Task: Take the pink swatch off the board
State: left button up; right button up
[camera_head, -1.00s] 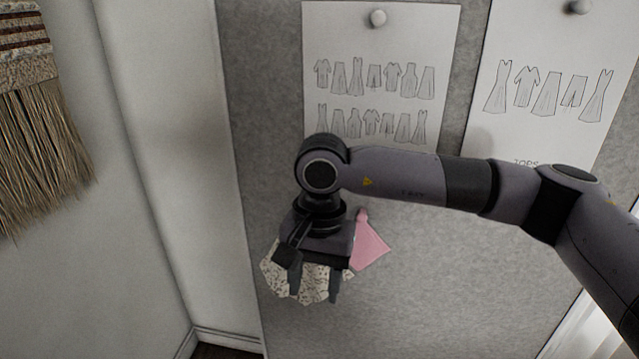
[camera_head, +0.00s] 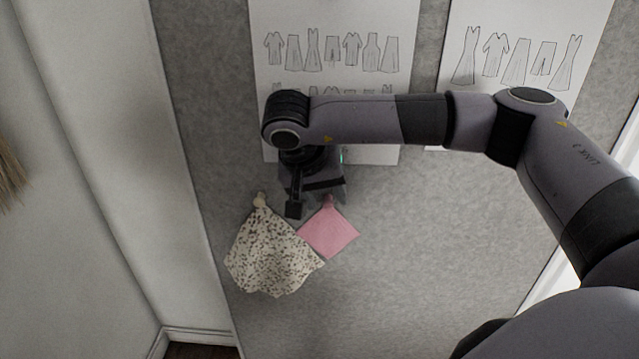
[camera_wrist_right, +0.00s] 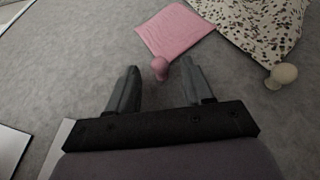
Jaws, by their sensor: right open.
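The pink swatch (camera_head: 329,231) hangs on the grey board (camera_head: 420,250) from a pink pin at its top corner. In the right wrist view the pink swatch (camera_wrist_right: 174,32) lies beyond the fingertips, with its round pink pin (camera_wrist_right: 160,68) in front of the gap between them. My right gripper (camera_wrist_right: 157,78) is open and empty. In the head view my right gripper (camera_head: 312,200) is just above the swatch, partly covering the pin area; its fingers are hard to make out there. My left gripper is not in view.
A speckled cream swatch (camera_head: 268,258) hangs from a cream pin (camera_head: 260,200) directly left of the pink one, their edges meeting or overlapping. Paper pattern sheets (camera_head: 335,25) are pinned above. The board right of the pink swatch is bare. A white wall (camera_head: 90,150) stands at left.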

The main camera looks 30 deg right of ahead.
jog(key=shift+d+f, duration=0.1)
jog(key=shift+f, duration=0.1)
jog(key=shift+c, duration=0.3)
grip_shut()
jog(key=shift+s+a, duration=0.85)
jog(key=shift+s, duration=0.3)
jog(key=shift+s+a, duration=0.1)
jog(key=shift+s, duration=0.05)
jog(key=s+a, duration=0.5)
jog(key=s, duration=0.3)
jog(key=shift+a, duration=0.35)
